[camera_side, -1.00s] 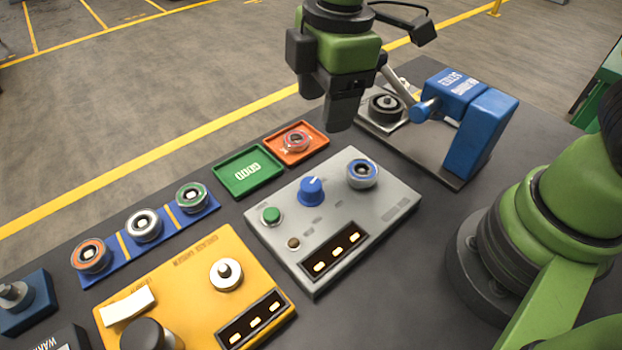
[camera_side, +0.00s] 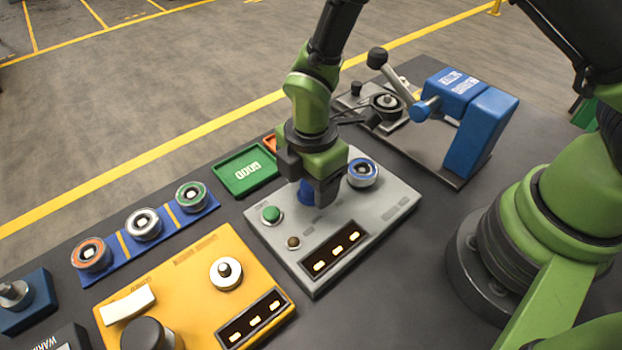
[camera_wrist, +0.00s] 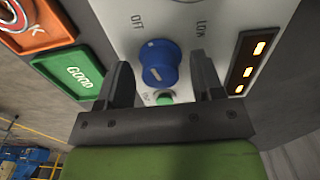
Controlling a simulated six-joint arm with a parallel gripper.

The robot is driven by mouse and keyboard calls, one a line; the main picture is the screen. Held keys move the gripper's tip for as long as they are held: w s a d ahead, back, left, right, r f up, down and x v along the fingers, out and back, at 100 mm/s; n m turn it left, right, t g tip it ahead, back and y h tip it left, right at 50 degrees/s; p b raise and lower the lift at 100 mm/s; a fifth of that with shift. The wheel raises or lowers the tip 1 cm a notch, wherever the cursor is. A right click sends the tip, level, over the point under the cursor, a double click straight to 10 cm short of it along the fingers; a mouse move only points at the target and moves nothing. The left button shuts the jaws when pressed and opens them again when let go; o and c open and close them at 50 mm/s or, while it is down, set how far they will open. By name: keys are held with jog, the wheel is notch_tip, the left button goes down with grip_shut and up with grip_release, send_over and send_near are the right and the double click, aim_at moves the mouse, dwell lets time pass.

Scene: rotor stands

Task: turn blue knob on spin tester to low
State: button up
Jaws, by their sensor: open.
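The spin tester is a grey box (camera_side: 375,225) in the middle of the table, with a green button (camera_side: 271,214), a small brown knob and a lit display panel. Its blue knob (camera_side: 306,192) is mostly hidden behind my gripper in the side view. In the wrist view the blue knob (camera_wrist: 156,63) shows its white pointer line, with OFF and LOW lettering on the panel near it. My gripper (camera_wrist: 165,80) is open, its two fingers on either side of the knob's near part. I cannot tell whether they touch it.
A rotor (camera_side: 362,172) sits on the tester right of the knob. A green GOOD tray (camera_side: 225,182) and an orange tray lie behind it. A yellow box (camera_side: 180,285) stands at the left, a blue press (camera_side: 478,130) at the right. A blue rack holds three rotors.

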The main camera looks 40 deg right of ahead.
jog(key=shift+f, duration=0.1)
jog(key=c, duration=0.9)
jog(key=shift+m, duration=0.4)
jog(key=m, duration=0.5)
jog(key=shift+m, duration=0.4)
jog(key=m, duration=0.3)
jog(key=shift+m, duration=2.1)
